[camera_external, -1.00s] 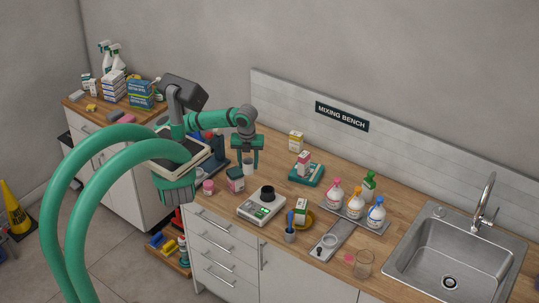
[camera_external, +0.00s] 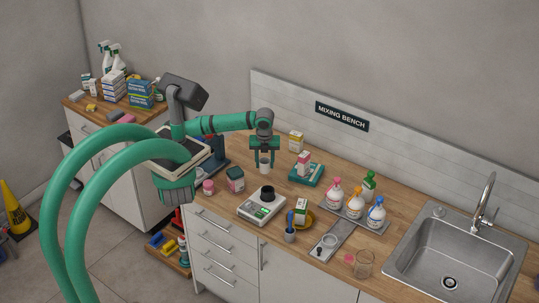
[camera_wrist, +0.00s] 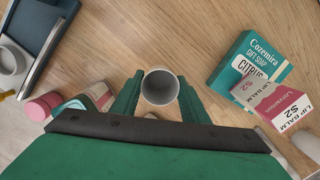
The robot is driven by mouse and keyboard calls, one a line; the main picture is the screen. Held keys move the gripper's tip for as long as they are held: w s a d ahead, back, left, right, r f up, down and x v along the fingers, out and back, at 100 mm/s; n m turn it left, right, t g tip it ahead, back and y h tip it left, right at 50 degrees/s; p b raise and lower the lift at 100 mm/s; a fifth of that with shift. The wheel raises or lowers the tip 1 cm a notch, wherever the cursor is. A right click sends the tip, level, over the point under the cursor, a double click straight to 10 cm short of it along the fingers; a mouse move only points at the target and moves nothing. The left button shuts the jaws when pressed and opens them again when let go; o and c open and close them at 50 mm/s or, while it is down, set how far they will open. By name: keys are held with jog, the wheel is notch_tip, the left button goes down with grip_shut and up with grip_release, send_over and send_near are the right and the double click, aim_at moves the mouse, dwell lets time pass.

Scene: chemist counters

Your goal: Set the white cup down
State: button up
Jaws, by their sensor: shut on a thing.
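My gripper (camera_external: 264,160) is shut on the white cup (camera_external: 265,167). It hangs over the back of the wooden counter (camera_external: 290,255), left of the teal soap box. In the wrist view the cup (camera_wrist: 160,87) sits upright between the two green fingers, with its open mouth toward the camera, and looks empty inside. Whether its base touches the counter is hard to tell.
A teal soap box (camera_wrist: 245,60) with a pink lip balm box (camera_wrist: 282,100) on it lies to the right. A scale (camera_external: 262,207) with a black cup stands in front. Wood around the cup is bare.

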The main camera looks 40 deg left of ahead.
aim_at(266, 168)
jog(key=shift+w+f, duration=0.15)
jog(key=shift+f, duration=0.05)
jog(key=shift+w+f, duration=0.15)
jog(key=shift+f, duration=0.75)
jog(key=shift+w+f, duration=0.1)
jog(key=shift+f, duration=0.8)
jog(key=shift+f, duration=0.15)
jog(key=o, duration=1.1)
jog(key=r, duration=0.8)
jog(key=s+r, duration=0.1)
jog(key=r, duration=0.3)
jog(key=shift+s+d+r, duration=0.1)
jog(key=shift+d+r, duration=0.05)
jog(key=shift+d, duration=0.25)
